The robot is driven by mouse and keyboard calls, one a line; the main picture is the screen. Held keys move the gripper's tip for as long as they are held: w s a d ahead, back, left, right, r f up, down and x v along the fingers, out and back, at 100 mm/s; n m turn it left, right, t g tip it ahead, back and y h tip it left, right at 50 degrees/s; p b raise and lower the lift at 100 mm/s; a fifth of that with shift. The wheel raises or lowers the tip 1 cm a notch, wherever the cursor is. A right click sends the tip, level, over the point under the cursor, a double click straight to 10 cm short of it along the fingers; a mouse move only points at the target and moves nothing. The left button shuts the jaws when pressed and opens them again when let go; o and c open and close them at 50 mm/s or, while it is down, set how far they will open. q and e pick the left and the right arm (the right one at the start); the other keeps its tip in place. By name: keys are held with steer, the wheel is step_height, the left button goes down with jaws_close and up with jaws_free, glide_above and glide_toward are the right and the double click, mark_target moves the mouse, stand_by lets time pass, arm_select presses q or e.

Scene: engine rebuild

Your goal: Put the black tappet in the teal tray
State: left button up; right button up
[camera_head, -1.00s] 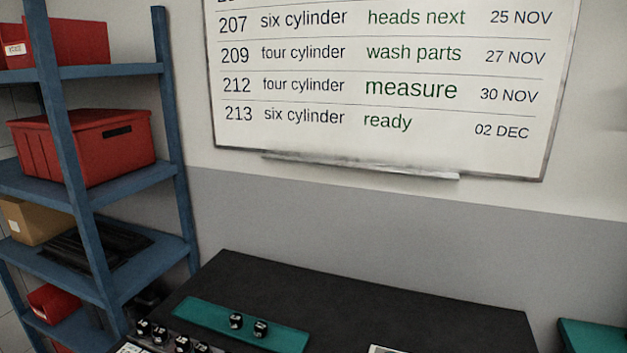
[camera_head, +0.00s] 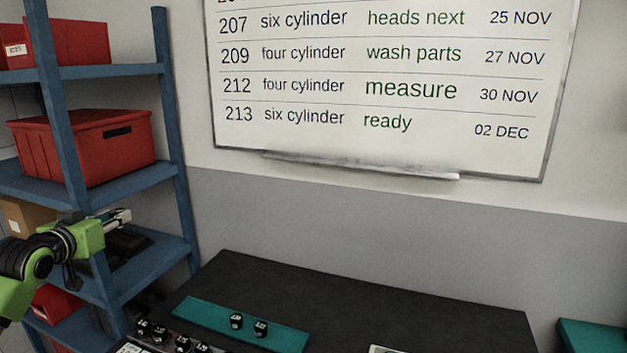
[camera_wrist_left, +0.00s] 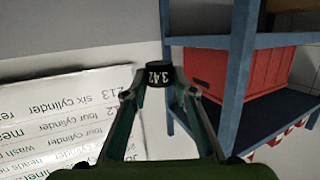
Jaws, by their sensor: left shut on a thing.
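A black tappet (camera_wrist_left: 158,75) marked 3.42 is between the fingertips of my left gripper (camera_wrist_left: 160,86) in the left wrist view. In the head view my left gripper (camera_head: 119,219) is raised at the left, in front of the blue shelf; I cannot make out the tappet there. The teal tray (camera_head: 200,314) lies on the dark bench, with two black tappets (camera_head: 236,321) (camera_head: 261,328) on it. Several more black tappets (camera_head: 160,335) stand in a group at the tray's near left, partly cut off by the picture's edge. My right gripper does not show.
The blue shelf (camera_head: 174,150) with red bins (camera_head: 95,145) stands at the left, close behind my left arm. A whiteboard (camera_head: 380,90) hangs on the wall. The dark bench top (camera_head: 400,300) is mostly clear behind the tray. Another teal surface (camera_head: 595,337) is at the lower right.

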arm_select(q)
step_height(320, 180, up, 3)
steer(key=a, duration=0.2)
step_height(320, 180, down, 10)
steer(key=w, duration=0.2)
steer(key=s+d+f+m+g+h, duration=0.1)
steer(key=s+d+f+m+h, duration=0.1)
steer(key=d+f+m+h, duration=0.3)
steer(key=s+d+f+m+g+h, duration=0.1)
steer(key=d+h, duration=0.2)
steer(key=d, duration=0.4)
steer(key=s+d+r+m+g+h, duration=0.25)
steer(key=s+d+m+h, duration=0.2)
steer(key=d, duration=0.25)
steer(key=s+d+f, duration=0.1)
steer(key=s+d, duration=0.2)
steer(key=s, duration=0.6)
steer(key=s+d+f+g, duration=0.1)
steer(key=s+d, duration=0.3)
steer(key=s, duration=0.5)
steer(key=s+d+f+g+h+b, duration=0.1)
steer(key=s+d+f, duration=0.2)
steer(key=s, duration=0.6)
steer(key=shift+d+f+m, duration=0.15)
steer(key=shift+f+m, duration=0.1)
steer(key=shift+m, duration=0.2)
